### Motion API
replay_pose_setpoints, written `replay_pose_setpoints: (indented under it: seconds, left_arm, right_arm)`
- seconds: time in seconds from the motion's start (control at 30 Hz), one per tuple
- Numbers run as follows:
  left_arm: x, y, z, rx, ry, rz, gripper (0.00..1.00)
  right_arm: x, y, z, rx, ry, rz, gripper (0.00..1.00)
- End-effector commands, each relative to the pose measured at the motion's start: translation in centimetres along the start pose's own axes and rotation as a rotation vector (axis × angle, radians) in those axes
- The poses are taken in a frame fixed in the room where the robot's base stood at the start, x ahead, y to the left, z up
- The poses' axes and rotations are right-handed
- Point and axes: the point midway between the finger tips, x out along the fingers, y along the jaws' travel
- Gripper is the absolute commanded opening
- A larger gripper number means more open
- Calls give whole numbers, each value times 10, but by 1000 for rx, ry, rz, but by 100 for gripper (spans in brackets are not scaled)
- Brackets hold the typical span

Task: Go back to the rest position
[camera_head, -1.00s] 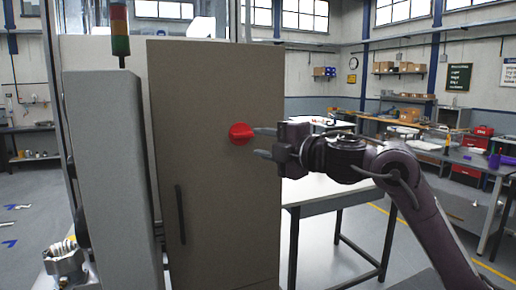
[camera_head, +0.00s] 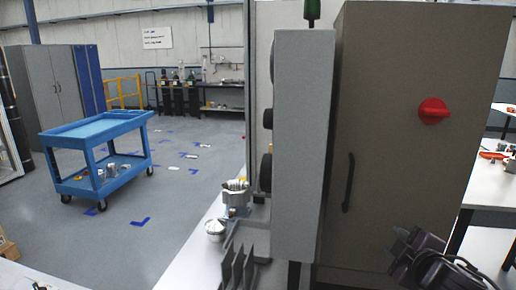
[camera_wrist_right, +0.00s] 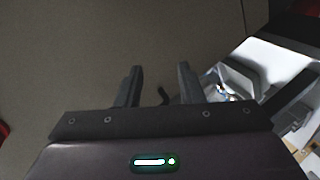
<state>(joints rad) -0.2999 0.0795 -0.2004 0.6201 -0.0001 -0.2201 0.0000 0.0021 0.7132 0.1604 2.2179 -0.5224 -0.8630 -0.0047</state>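My right gripper (camera_head: 404,248) is low at the right of the head view, in front of the lower part of a brown-grey cabinet door (camera_head: 400,60). In the right wrist view its two fingers (camera_wrist_right: 160,84) stand apart with nothing held between them. A red rotary knob (camera_head: 433,110) is on the door, above my right gripper and apart from it. A black vertical handle (camera_head: 348,182) is on the door's left side. My left gripper does not show in either view.
A grey panel box (camera_head: 303,150) stands left of the door. Metal parts (camera_head: 236,195) and a finned grey part (camera_head: 240,268) are on a white table beside it. A blue cart (camera_head: 97,130) stands farther left on open floor. Another white table (camera_head: 480,190) is at the right.

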Motion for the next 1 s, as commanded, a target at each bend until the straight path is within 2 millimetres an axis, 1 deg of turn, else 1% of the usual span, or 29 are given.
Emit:
replay_pose_setpoints:
  seconds: [0.03,0.07,0.1,0.2,0.3,0.4,0.5,0.7,0.73,0.8,0.87,0.97,1.0]
  left_arm:
    - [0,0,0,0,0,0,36]
    - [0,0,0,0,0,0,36]
    - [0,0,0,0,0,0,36]
    - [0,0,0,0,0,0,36]
    - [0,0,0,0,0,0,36]
    - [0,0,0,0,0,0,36]
    - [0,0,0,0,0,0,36]
    - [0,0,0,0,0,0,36]
    - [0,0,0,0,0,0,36]
    - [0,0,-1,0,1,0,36]
    - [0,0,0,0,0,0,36]
    - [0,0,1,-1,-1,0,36]
    - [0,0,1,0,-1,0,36]
  right_arm:
    - [-4,-43,8,91,-56,-61,35]
    - [-9,-65,13,143,-96,-92,35]
    - [-16,-93,20,211,-152,-135,35]
    - [-41,-152,33,362,-287,-237,35]
    - [-66,-196,40,479,-402,-323,35]
    - [-91,-228,44,574,-500,-397,35]
    - [-115,-256,46,657,-589,-467,35]
    - [-164,-299,43,808,-757,-603,35]
    - [-168,-306,43,822,-778,-619,35]
    - [-151,-321,54,807,-778,-614,35]
    - [-142,-334,60,804,-780,-617,35]
    - [-127,-359,72,799,-788,-623,35]
    - [-122,-370,78,797,-792,-626,35]
